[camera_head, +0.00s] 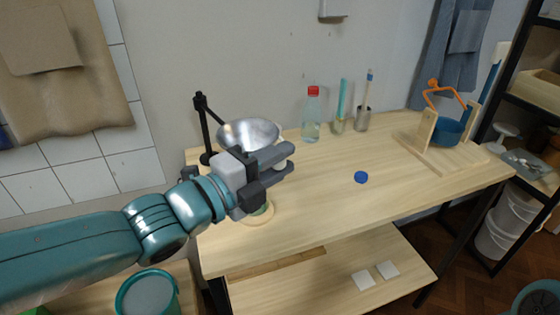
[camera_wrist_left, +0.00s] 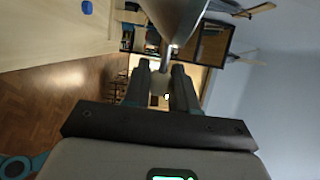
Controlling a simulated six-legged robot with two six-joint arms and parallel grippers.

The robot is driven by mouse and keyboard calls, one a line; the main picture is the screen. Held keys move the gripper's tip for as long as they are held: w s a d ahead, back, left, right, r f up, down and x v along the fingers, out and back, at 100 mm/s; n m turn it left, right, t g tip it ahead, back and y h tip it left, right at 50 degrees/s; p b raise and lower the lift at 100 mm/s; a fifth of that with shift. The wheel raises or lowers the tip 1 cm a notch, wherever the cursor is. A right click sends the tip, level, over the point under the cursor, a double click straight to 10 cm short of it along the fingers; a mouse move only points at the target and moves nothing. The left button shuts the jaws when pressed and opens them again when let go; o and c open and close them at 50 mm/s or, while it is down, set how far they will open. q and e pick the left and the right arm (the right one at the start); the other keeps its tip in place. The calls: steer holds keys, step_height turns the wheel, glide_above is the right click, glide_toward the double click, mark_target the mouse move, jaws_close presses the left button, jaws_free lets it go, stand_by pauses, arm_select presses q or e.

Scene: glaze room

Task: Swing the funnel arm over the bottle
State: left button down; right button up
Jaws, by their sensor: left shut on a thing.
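The metal funnel (camera_head: 248,131) is a shiny bowl beside a black upright post (camera_head: 204,130) at the table's back left; it shows partly in the wrist view (camera_wrist_left: 180,15). My left gripper (camera_head: 283,160) is in front of the funnel, shut on a small pale knob (camera_wrist_left: 160,84) that seems to belong to the funnel arm. Below the gripper, a round wooden base (camera_head: 259,218) carries a greenish thing, perhaps the bottle, mostly hidden by the gripper. I cannot tell whether the funnel is over it. My right gripper is not in view.
A clear bottle with a red cap (camera_head: 311,118) and two holders with brushes (camera_head: 362,119) stand at the back. A blue cap (camera_head: 361,177) lies on the open middle of the table. A wooden stand (camera_head: 435,155) with a blue pot is at the right.

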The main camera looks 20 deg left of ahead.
arm_select(q)
steer(key=shift+f, duration=0.1)
stand_by(0.3)
steer(key=c, duration=0.9)
jaws_free()
steer(key=shift+s+a, duration=0.15)
steer(key=shift+c, duration=0.2)
steer(key=shift+o, duration=0.3)
steer(key=shift+s+a, duration=0.1)
steer(key=shift+s, duration=0.05)
steer(key=shift+w+d, duration=0.2)
steer(key=shift+w, duration=0.05)
steer(key=shift+s+a, duration=0.25)
steer(key=shift+s, duration=0.1)
steer(key=p+v, duration=0.1)
steer(key=v, duration=1.4)
steer(key=shift+s+a, duration=0.25)
